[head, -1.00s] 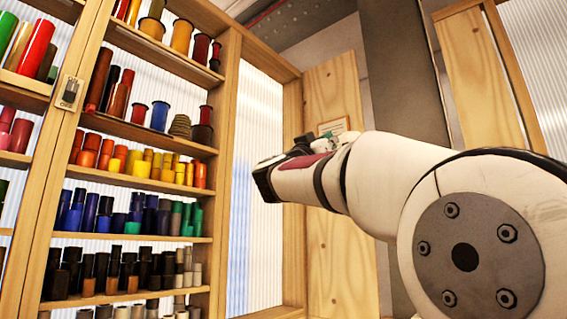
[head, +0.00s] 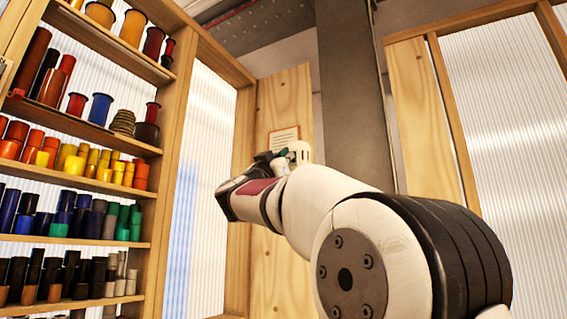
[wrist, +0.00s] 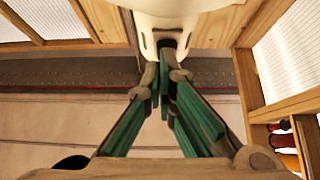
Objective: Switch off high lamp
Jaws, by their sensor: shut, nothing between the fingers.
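My gripper (wrist: 163,85) is shut and empty in the wrist view, its green-padded fingers meeting near the middle. A white rounded body (wrist: 190,14) with slots and a dark opening is just beyond the fingertips; it may be the lamp, but I cannot tell for sure. I cannot tell whether the fingertips touch it. In the head view my gripper (head: 279,163) is raised in front of the wooden panel, mostly hidden by my wrist. A small white slotted thing (head: 300,152) shows beside it. Whether any lamp is lit is not clear.
A wooden shelf (head: 150,72) with several rows of coloured rolls stands at the left. A wooden panel (head: 285,90) with a small framed notice (head: 285,137) is behind my gripper. A grey column (head: 348,90) and translucent wall panels (head: 500,110) are at the right.

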